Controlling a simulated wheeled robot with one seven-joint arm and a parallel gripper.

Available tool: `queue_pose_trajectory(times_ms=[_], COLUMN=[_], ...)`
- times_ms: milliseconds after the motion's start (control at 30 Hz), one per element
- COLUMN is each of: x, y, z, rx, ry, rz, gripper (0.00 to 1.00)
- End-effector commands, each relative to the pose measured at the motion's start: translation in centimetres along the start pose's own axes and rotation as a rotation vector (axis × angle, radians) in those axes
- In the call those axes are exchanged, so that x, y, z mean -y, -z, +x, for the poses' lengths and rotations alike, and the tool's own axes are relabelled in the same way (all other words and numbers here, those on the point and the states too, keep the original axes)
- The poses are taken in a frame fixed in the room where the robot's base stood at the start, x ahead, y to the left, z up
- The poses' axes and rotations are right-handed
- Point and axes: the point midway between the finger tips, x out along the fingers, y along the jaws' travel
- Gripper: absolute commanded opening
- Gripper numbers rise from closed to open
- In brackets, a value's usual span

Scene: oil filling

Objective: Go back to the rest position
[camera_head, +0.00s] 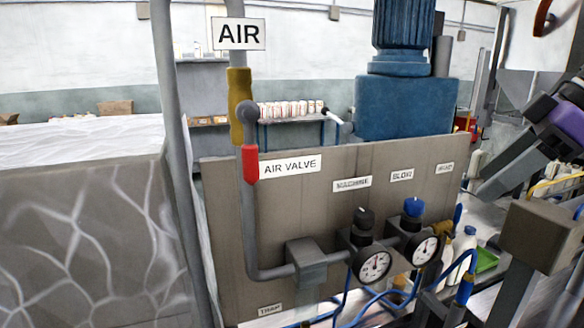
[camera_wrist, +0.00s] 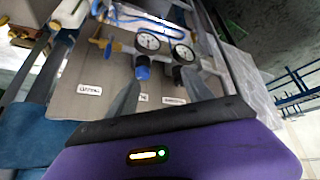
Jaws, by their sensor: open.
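My gripper (camera_wrist: 160,82) shows in the wrist view with its purple body along the bottom. Its two grey fingers are spread apart with nothing held between them. In the head view my gripper (camera_head: 487,190) is at the right, tilted down and left, beside the panel. The grey-brown panel (camera_head: 300,215) carries two round gauges, a black knob (camera_head: 363,219) and a blue knob (camera_head: 413,207). The blue knob (camera_wrist: 142,70) also shows in the wrist view, close to the left finger in the picture; I cannot tell whether they touch.
A vertical air pipe with a red valve handle (camera_head: 250,164) stands at the panel's left. A blue machine (camera_head: 405,108) is behind the panel. White bottles (camera_head: 465,243) and a green tray (camera_head: 486,260) are at the right. Blue hoses (camera_head: 375,298) run below the gauges.

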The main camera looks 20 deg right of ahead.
Motion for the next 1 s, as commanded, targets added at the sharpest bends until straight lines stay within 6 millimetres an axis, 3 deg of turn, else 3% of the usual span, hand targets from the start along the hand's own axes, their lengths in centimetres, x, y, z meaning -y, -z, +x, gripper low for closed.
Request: queue_pose_trajectory(times_ms=[267,600,800,1000], x=[-3.1,-6.3,-7.4,-7.5], y=[4.8,10.5,11.6,10.0], z=[-0.6,-0.7,-0.4,1.2], rx=[-0.252,-0.747,-1.054,-1.281], ry=[-0.159,-0.3,-0.37,-0.443], rz=[0.023,0.102,0.201,0.324], gripper=[0.59,0.59,0.59,0.59])
